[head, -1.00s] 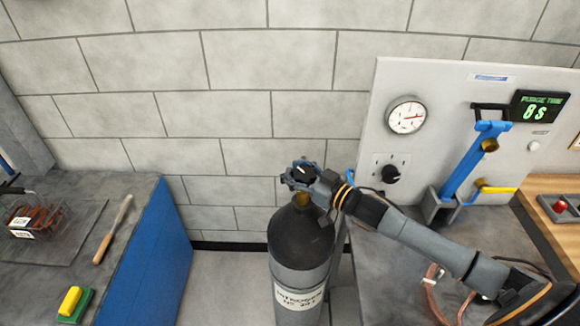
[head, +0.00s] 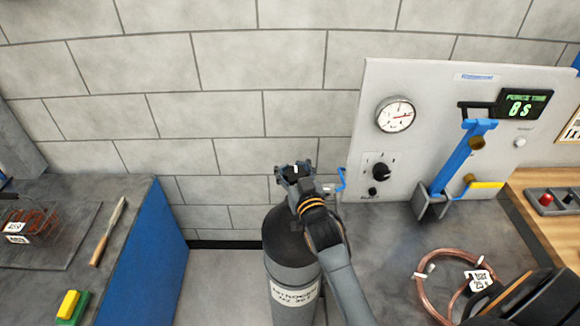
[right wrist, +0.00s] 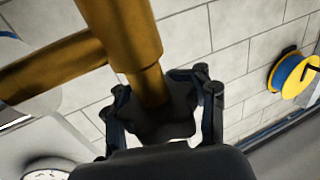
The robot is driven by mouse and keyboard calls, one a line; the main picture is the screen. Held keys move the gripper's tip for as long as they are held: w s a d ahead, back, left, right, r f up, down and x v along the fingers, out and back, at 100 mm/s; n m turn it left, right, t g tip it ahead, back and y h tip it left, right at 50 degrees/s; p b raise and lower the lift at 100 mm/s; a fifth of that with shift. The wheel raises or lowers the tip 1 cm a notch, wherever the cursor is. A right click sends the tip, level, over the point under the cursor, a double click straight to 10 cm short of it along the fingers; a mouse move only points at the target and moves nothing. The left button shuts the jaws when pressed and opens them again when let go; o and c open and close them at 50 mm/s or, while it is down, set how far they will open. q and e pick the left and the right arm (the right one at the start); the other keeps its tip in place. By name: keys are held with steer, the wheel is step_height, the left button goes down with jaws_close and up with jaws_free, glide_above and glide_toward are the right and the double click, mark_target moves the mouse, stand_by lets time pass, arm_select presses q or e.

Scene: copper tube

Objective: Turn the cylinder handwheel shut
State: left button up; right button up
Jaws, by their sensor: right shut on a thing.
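The dark nitrogen cylinder (head: 293,250) stands upright on the floor between the two benches, with a white label on its front. My right gripper (head: 295,174) is at the top of the cylinder and shut on its handwheel, which it mostly hides in the head view. In the right wrist view the dark handwheel (right wrist: 162,122) sits between the two fingers of the right gripper (right wrist: 165,105), at the end of the brass valve (right wrist: 130,40). My left gripper is not in view.
A pale panel (head: 450,100) at right carries a pressure gauge (head: 395,115), a black knob (head: 381,171) and a display (head: 524,105) reading 8 S. A copper coil (head: 423,292) lies on the right bench. The left bench (head: 140,205) holds a brush-like tool (head: 107,232).

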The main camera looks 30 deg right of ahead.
steer(key=shift+d+r+m+h, duration=0.1)
steer(key=shift+m+h, duration=0.2)
steer(key=shift+h, duration=0.2)
steer(key=o, duration=1.3)
steer(key=shift+c, duration=0.2)
steer(key=shift+s, duration=0.1)
steer(key=v, duration=0.7)
steer(key=shift+s, duration=0.15)
